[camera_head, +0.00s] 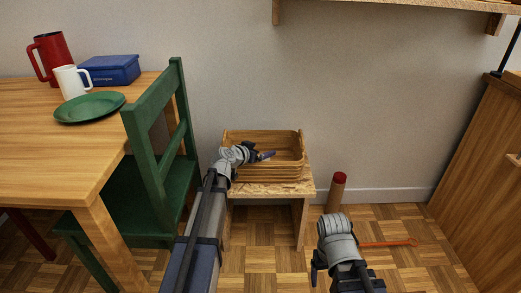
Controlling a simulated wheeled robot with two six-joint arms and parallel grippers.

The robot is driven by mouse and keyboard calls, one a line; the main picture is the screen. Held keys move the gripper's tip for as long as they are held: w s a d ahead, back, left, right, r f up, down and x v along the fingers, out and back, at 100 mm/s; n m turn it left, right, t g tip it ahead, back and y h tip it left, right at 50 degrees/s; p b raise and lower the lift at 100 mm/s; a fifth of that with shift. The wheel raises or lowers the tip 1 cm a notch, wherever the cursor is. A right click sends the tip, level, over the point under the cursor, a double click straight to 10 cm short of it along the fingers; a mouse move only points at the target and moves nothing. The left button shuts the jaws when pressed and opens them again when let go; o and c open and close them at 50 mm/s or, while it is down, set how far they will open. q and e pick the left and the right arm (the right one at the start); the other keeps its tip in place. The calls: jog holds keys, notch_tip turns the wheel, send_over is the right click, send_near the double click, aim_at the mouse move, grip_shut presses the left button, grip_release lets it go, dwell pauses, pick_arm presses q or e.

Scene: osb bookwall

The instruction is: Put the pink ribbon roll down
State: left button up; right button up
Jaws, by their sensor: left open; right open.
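I cannot make out a pink ribbon roll in this view. My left gripper (264,155) reaches into the near left part of a wooden tray (290,136), which sits on a small stool (303,188). The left jaws are open, and no roll shows between them. The arm and wrist hide part of the tray's left side and floor. My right gripper (316,268) is low at the bottom, right of the stool. It is open, pointing down, with no held thing visible.
A green chair (158,110) stands left of the stool by a wooden table (40,135) with a green plate (90,107), white mug (70,82), red jug (52,57) and blue box (112,69). A brown cylinder (337,193) and red-orange tool (390,243) are on the floor.

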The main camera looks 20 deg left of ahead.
pick_arm(q)
jog(key=shift+r+p, duration=0.25)
jog(key=shift+p, duration=0.1)
jog(key=shift+r+p, duration=0.5)
jog(key=p+v, duration=0.4)
jog(key=v, duration=0.7)
jog(key=shift+s, duration=0.4)
jog(key=shift+a, duration=0.15)
dwell(0.8)
